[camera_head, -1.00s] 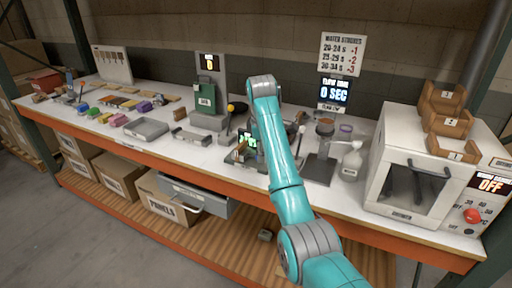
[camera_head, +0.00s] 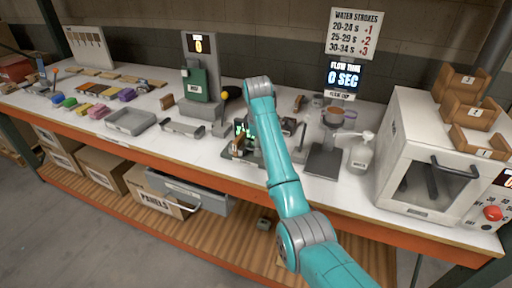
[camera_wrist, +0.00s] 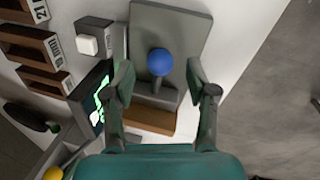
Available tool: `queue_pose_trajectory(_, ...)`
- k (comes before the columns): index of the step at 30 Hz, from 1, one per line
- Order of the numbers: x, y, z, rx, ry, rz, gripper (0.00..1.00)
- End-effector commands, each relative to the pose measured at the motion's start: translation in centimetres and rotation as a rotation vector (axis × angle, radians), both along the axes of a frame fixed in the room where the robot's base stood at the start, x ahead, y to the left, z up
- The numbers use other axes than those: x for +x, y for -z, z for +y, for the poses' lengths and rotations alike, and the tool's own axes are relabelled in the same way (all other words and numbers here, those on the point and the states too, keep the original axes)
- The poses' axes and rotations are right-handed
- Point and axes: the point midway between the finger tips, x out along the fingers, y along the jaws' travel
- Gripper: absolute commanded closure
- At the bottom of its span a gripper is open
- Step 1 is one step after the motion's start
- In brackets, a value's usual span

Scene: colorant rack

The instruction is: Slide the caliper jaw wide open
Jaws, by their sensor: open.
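The caliper appears to be the small grey station with a black display with green digits (camera_head: 242,131), partly hidden by my arm in the head view. In the wrist view I see the display (camera_wrist: 92,100) at an angle and a blue ball knob (camera_wrist: 160,61) on a short stem. The stem rises from a grey block (camera_wrist: 160,96) on a grey plate (camera_wrist: 172,22). A brown block (camera_wrist: 150,119) lies beside the grey block. My gripper (camera_wrist: 159,76) is open and empty, its fingers on either side of the knob with gaps. Contact depth is unclear.
A grey box with a white button (camera_wrist: 88,43) stands near the display. Wooden trays (camera_wrist: 38,50) lie at upper left in the wrist view. In the head view, a pump bottle (camera_head: 361,152) and white oven (camera_head: 428,165) stand right of my arm, and a grey tray (camera_head: 130,121) left.

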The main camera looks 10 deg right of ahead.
Motion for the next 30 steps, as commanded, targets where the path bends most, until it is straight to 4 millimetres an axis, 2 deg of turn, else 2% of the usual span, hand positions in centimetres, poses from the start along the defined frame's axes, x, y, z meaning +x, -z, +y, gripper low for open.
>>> queue_pose_trajectory(6, -0.3, 2.0, -0.6, 0.001, -0.001, 0.000, 0.43)
queue_pose_trajectory(17, -0.3, 2.4, -0.8, 0.000, -0.002, -0.002, 0.43)
queue_pose_trajectory(21, -0.3, 2.4, -0.8, 0.000, -0.002, -0.001, 0.78)
queue_pose_trajectory(24, -0.3, 2.4, -0.8, 0.000, -0.002, -0.001, 1.00)
queue_pose_trajectory(30, -0.3, 2.4, -0.9, 0.000, -0.001, -0.001, 1.00)
